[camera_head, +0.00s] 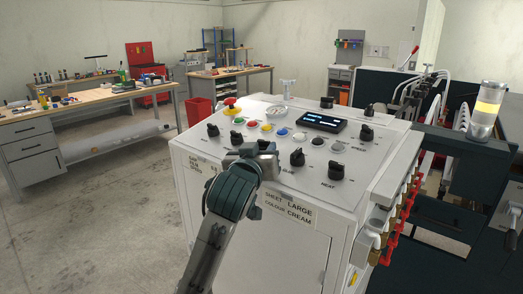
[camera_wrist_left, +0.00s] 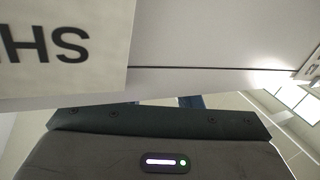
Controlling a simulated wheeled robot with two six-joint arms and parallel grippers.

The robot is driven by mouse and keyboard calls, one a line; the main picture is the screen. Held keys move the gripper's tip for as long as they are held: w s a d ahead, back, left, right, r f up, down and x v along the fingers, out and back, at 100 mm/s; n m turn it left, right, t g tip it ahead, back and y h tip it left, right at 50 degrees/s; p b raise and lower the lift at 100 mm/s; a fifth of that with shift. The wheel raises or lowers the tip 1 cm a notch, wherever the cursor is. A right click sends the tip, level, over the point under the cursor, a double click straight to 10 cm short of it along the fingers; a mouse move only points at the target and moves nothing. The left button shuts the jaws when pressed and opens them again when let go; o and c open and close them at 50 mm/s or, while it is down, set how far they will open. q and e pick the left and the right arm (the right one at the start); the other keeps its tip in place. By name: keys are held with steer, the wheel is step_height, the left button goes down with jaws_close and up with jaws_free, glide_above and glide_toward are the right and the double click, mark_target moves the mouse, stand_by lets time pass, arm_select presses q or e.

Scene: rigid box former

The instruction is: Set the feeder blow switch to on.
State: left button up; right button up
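The control panel (camera_head: 315,143) is the sloped top of a white cabinet and carries several black rotary knobs. Labels near the front right knobs seem to read GLUE and HEAT; the other labels are too small to read, so I cannot tell which knob is the feeder blow switch. Two knobs stand at the left front, a left one (camera_head: 213,130) and one beside my gripper (camera_head: 237,138). My left gripper (camera_head: 262,150) is at the panel's front edge, covering part of it. Its fingers are not clear in either view. My right gripper is not in view.
The panel also has a red mushroom button (camera_head: 230,102), coloured push buttons and a dark display (camera_head: 318,121). A sheet label (camera_head: 289,210) is on the cabinet front. Red-handled valves (camera_head: 395,225) line its right side. A signal lamp (camera_head: 487,108) stands at right. Open floor lies left.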

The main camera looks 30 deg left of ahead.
arm_select(q)
steer(key=shift+a, duration=0.1)
steer(key=shift+s+a+m+t+h, duration=0.15)
steer(key=shift+m+t+h, duration=0.35)
steer(key=shift+m+h, duration=0.7)
steer(key=shift+a+m+h+b, duration=0.1)
steer(key=shift+m+h+b, duration=0.2)
steer(key=shift+h, duration=0.6)
steer(key=o, duration=0.9)
